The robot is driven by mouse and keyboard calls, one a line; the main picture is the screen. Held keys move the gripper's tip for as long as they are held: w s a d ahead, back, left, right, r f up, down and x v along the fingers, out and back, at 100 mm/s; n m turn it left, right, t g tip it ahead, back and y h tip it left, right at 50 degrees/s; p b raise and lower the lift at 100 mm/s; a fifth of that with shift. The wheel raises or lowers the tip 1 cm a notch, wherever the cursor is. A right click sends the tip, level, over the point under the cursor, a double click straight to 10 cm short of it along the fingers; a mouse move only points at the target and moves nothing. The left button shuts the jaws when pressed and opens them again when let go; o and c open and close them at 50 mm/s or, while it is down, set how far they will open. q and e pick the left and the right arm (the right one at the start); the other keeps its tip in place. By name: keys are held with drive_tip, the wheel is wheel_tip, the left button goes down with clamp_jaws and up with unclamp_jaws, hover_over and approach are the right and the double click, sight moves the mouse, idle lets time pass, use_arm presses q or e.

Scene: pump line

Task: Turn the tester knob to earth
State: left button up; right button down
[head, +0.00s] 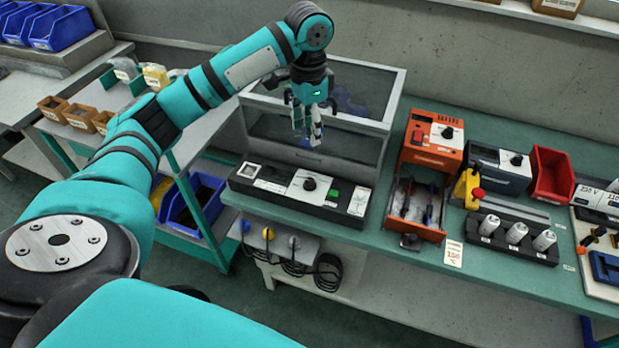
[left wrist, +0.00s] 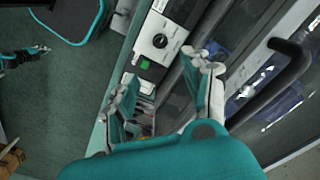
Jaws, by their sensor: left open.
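The tester (head: 273,188) is a long black box at the front edge of the green bench, with a white panel. Its black round knob (head: 309,184) sits on that panel, and a green button is beside it. The knob also shows in the left wrist view (left wrist: 160,41); its marks are too small to read. My left gripper (head: 308,138) is open and empty, above and behind the tester, apart from the knob. Its spread fingers show in the left wrist view (left wrist: 166,76). A small dark gripper shape (left wrist: 38,52) at that view's left edge looks like my right one.
A clear-walled cabinet (head: 345,95) stands close behind the tester. An orange unit (head: 434,140) and an orange tray (head: 415,210) with tools are to the right. Cables hang on a bracket (head: 285,250) below the bench edge. A trolley with blue bins (head: 195,200) is at left.

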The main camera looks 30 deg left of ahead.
sight(309, 180)
use_arm(q)
wheel_tip(309, 180, down, 17)
drive_tip(key=shift+f+p, duration=0.2)
drive_tip(key=shift+p, duration=0.6)
drive_tip(key=shift+w, duration=0.1)
drive_tip(key=c, duration=0.9)
drive_tip(key=shift+r, duration=0.1)
clamp_jaws()
